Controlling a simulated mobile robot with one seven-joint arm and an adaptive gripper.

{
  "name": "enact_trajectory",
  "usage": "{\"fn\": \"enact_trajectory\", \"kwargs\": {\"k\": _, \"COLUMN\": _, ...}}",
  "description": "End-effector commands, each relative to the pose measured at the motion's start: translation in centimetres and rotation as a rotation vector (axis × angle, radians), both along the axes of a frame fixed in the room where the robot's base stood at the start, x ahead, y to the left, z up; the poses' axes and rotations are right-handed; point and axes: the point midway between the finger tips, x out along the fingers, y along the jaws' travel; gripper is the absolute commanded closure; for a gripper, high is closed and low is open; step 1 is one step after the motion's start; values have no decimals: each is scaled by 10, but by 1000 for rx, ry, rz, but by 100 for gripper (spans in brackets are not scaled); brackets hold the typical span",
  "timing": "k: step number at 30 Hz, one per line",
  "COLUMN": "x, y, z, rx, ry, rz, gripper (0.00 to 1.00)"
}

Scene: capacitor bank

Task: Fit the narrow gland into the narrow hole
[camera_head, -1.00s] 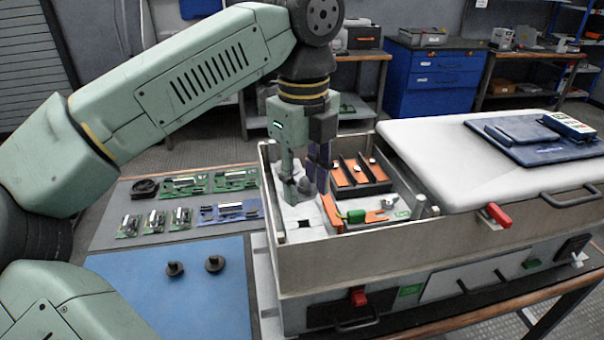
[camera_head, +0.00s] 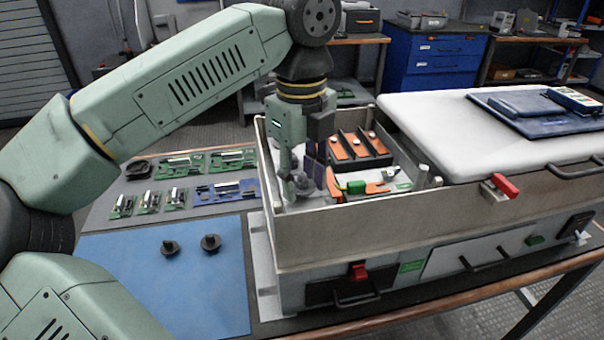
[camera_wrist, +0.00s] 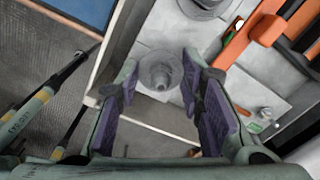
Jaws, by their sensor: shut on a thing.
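The narrow gland (camera_wrist: 160,72) is a grey, round, stepped piece between the fingertips of my gripper (camera_wrist: 160,78) in the wrist view. My gripper (camera_head: 303,184) is shut on it, inside the open cabinet (camera_head: 350,233) near its left end. In the head view the gland (camera_head: 302,188) shows as a small dark grey piece between the fingers. A light panel lies below the gland in the wrist view.
Two dark glands (camera_head: 211,242) stand on the blue mat (camera_head: 160,290) at left. Orange bars (camera_head: 361,146) and a green part (camera_head: 356,187) sit inside the cabinet to the gripper's right. Another round grey fitting (camera_wrist: 205,5) is at the wrist view's top. Cabinet walls surround the gripper.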

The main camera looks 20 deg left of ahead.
Motion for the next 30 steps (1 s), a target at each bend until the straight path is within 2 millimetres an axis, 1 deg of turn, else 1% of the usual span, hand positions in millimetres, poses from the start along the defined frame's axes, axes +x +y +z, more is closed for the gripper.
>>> {"fn": "enact_trajectory", "kwargs": {"k": 11, "x": 0, "y": 0, "z": 0, "rx": 0, "ry": 0, "rz": 0, "gripper": 81}}
{"fn": "enact_trajectory", "kwargs": {"k": 30, "x": 0, "y": 0, "z": -11, "rx": 0, "ry": 0, "rz": 0, "gripper": 81}}
